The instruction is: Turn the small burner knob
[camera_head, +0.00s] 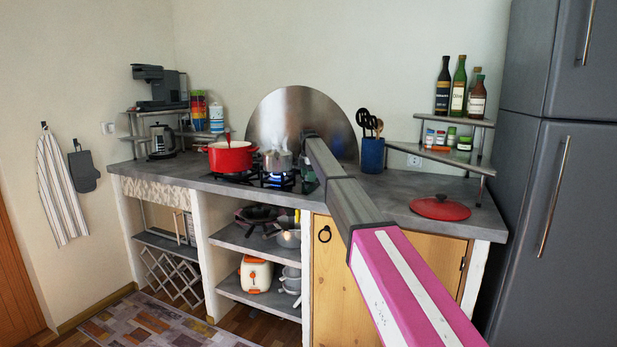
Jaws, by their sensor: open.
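The gas hob (234,178) is set into the grey counter, and blue flames show under the steaming pot. The small burner knob cannot be made out; the hob's right end is partly covered by my arm. My arm reaches from the lower right over the counter.
A red pot (231,156) and a steaming steel pot (278,161) stand on the hob. A blue utensil holder (371,156) stands right of my arm. A red lid (440,208) lies on the right counter. A grey fridge (545,200) bounds the right side.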

